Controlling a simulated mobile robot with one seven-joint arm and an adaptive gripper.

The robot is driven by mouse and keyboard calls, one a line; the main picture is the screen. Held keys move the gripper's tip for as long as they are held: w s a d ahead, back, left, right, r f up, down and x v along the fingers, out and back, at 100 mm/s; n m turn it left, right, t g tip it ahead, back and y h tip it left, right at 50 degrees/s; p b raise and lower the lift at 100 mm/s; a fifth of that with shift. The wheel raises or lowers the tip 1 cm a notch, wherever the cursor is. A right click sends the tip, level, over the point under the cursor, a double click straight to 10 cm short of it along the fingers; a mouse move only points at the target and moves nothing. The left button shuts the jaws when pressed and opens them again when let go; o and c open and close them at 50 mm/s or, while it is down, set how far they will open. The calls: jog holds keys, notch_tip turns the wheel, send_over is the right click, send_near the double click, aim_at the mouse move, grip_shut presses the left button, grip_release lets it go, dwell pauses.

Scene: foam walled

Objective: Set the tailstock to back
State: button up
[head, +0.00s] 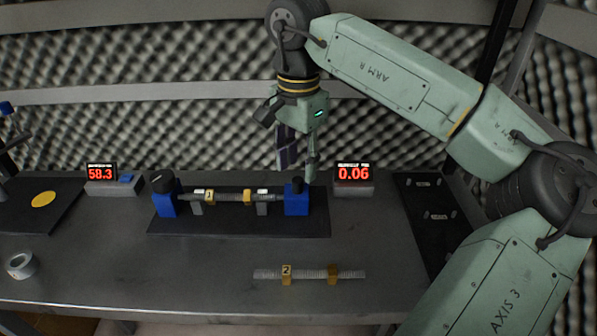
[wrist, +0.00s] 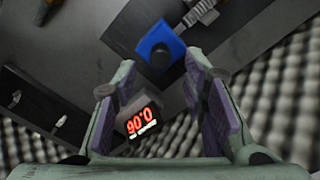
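A fixture with two blue end blocks sits on a dark base plate (head: 240,224). The right block, which looks like the tailstock (head: 297,203), has a black knob on top; it also shows in the wrist view (wrist: 172,40). The left blue block (head: 166,204) has a larger black knob. A threaded bar with yellow collar tagged 1 (head: 230,197) lies between the blocks. My gripper (head: 297,166) is open and empty, pointing down above and seemingly behind the tailstock. In the wrist view the tailstock is beyond the spread fingertips (wrist: 155,85), untouched.
A red display reading 0.06 (head: 353,174) stands right of the fixture; another reads 58.3 (head: 101,173) at left. A second bar tagged 2 (head: 309,274) lies in front. A tape roll (head: 22,265) is front left. A black panel (head: 425,205) lies right.

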aim_at(298, 179)
jog(key=shift+f, duration=1.85)
jog(key=shift+c, duration=0.5)
grip_shut()
